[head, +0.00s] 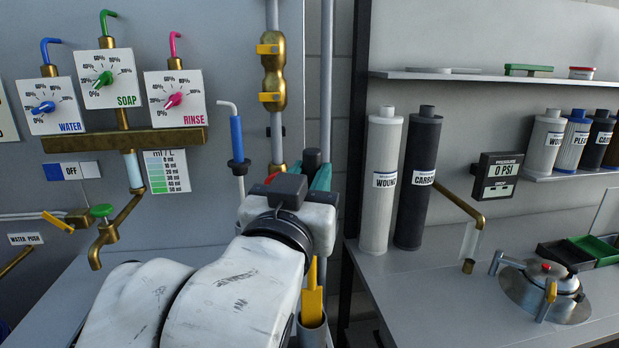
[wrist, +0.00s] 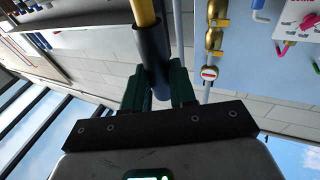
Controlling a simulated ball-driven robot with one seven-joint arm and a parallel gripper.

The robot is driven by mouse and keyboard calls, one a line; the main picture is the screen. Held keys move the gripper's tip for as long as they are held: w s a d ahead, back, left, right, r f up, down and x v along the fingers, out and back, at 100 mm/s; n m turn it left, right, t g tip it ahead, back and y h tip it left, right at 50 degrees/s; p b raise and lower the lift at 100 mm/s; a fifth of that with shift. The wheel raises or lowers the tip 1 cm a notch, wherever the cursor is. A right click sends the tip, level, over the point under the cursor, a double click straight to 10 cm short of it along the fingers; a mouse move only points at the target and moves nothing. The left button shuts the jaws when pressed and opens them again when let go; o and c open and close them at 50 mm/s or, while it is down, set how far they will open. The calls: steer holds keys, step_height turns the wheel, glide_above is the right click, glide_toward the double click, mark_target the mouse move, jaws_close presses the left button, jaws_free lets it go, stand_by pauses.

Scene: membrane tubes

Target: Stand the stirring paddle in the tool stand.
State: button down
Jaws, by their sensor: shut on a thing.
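My gripper (head: 318,176) is mostly hidden behind my arm in the head view. In the wrist view its green fingers (wrist: 159,88) are shut on the dark sleeve of the stirring paddle (wrist: 153,52), and a yellow shaft runs out of the sleeve. In the head view a dark knob shows at the gripper, and the yellow part of the paddle (head: 313,296) shows upright below it; my arm hides the stretch between. A grey tube, which looks like the tool stand (head: 312,333), is at its lower end. I cannot tell whether the tip is inside the tube or in front of it.
The wall left of my arm carries the dial panels (head: 120,79), a brass tap (head: 112,237) and a blue-handled tube (head: 237,139). A brass valve pipe (head: 272,73) runs behind the gripper. The right bench holds filter tubes (head: 416,180) and a metal pot (head: 548,283).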

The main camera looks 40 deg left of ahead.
steer(key=shift+f, duration=0.1)
steer(key=c, duration=0.8)
jaws_free()
steer(key=shift+r+p, duration=1.5)
steer(key=shift+r, duration=1.55)
steer(key=shift+s, duration=0.1)
